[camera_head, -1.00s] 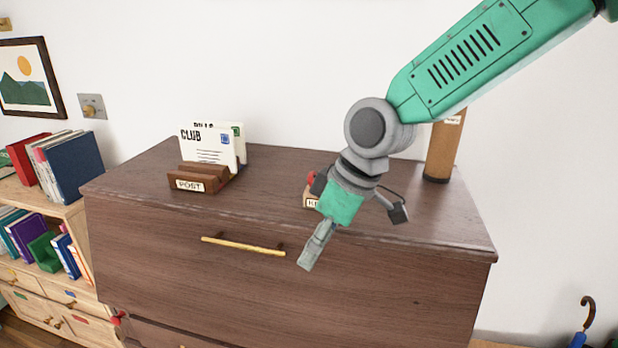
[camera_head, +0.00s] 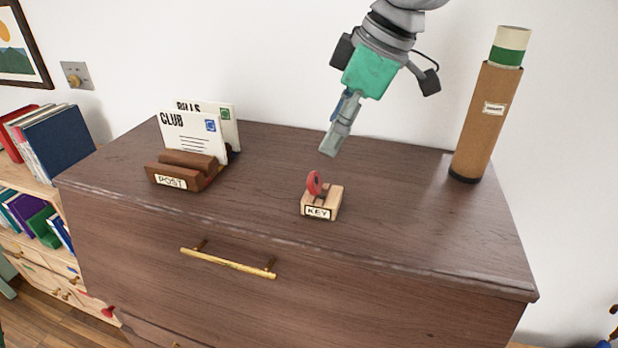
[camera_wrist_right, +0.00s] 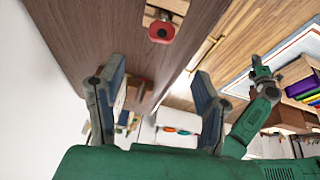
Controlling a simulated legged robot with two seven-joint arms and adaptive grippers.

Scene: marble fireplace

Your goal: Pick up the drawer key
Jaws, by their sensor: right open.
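The drawer key (camera_head: 314,183) has a red rounded head and stands upright in a small light wooden holder (camera_head: 336,200) labelled KEY, on top of the brown dresser. Its red head shows near the top of the right wrist view (camera_wrist_right: 162,32), beyond the fingers. My right gripper (camera_head: 335,142) is above the dresser top, behind and slightly right of the key in the head view, apart from it. In the wrist view its two fingers (camera_wrist_right: 157,95) are spread and nothing is between them. A green arm part of mine, seemingly the left gripper (camera_wrist_right: 262,78), shows small at right; its jaws are unclear.
A wooden POST rack (camera_head: 186,172) with letters stands left of the key. A tall cardboard tube (camera_head: 480,120) stands at the back right. The dresser (camera_head: 430,215) has bare top around the holder and a brass drawer handle (camera_head: 228,262) in front.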

